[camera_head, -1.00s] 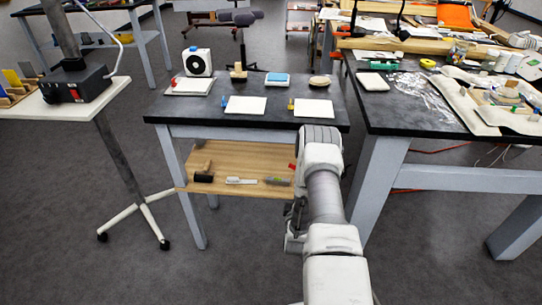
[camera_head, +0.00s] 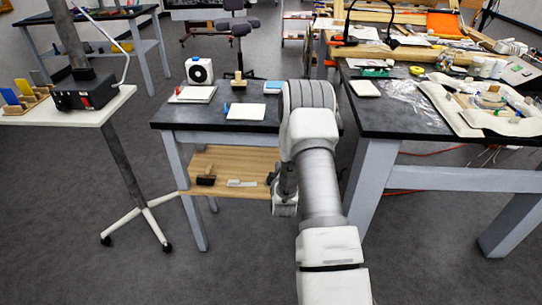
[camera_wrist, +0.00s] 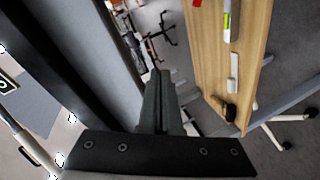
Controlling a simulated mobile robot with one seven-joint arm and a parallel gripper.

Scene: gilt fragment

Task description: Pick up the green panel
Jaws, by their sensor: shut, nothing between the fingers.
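I cannot clearly make out a green panel. A small green item (camera_head: 374,72) lies at the back left of the right-hand dark table, too small to identify. Upright coloured panels, blue (camera_head: 24,87) and yellow (camera_head: 10,96) among them, stand in a wooden rack at the far left; no green one shows clearly there. My gripper (camera_wrist: 157,98) is shut and empty in the wrist view, its fingers together. In the head view it is low in front of the middle table, mostly hidden by my arm.
The middle table (camera_head: 180,118) carries white plates (camera_head: 246,111), a white fan-like box (camera_head: 199,71) and small items. Its wooden lower shelf (camera_head: 235,161), with a few tools, is beside my gripper in the wrist view. A wheeled stand (camera_head: 122,157) stands left. Open floor lies between.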

